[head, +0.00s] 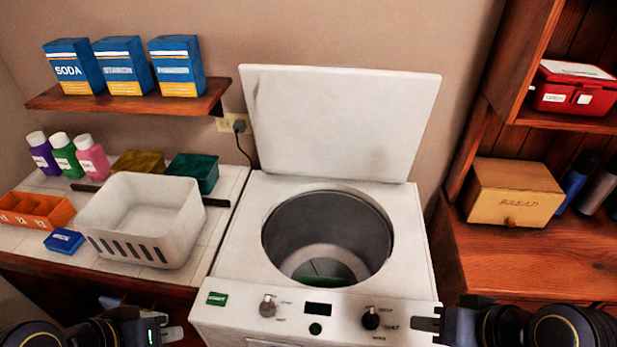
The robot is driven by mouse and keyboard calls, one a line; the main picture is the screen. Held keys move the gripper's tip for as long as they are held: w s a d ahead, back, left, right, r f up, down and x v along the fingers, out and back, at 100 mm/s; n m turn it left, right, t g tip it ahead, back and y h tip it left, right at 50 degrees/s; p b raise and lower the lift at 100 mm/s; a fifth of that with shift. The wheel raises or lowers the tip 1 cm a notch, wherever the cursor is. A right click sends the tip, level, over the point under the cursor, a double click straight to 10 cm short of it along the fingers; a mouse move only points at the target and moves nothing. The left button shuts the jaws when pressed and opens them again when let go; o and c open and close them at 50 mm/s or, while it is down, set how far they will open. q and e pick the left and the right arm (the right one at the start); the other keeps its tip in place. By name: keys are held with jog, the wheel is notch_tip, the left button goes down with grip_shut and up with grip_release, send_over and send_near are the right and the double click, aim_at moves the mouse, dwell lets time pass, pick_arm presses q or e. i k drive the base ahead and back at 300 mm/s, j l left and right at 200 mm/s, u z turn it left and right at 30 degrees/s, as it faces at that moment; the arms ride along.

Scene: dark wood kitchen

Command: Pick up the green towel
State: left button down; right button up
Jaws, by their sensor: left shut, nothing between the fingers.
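A green cloth, which looks like the green towel (318,281), lies at the bottom of the drum of the open white top-loading washer (232,268). Only a small part of it shows; the front rim of the opening hides the rest. My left gripper (172,326) is at the lower left, in front of the washer's left side, shut and empty. My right gripper (422,324) is at the lower right, near the washer's front right corner. Its jaw opening is not clear. Both grippers are apart from the towel.
The washer lid (340,120) stands raised behind the opening. On the left counter are a white basket (150,225), an orange tray (38,210) and bottles (92,158). Blue boxes (122,66) stand on a wall shelf (190,103). A wooden shelf unit with a breadbox (510,192) is right.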

aim_at(322, 283)
jog(key=k+j+z, duration=0.15)
jog(key=j+z, duration=0.15)
jog(key=z, duration=0.15)
jog(key=i+l+u, duration=0.15)
jog(key=j+u, duration=0.2)
jog(key=j, duration=0.2)
jog(key=i+j+u, duration=0.2)
jog(key=j, duration=0.2)
jog(key=j+u, duration=0.15)
jog(key=j, duration=0.3)
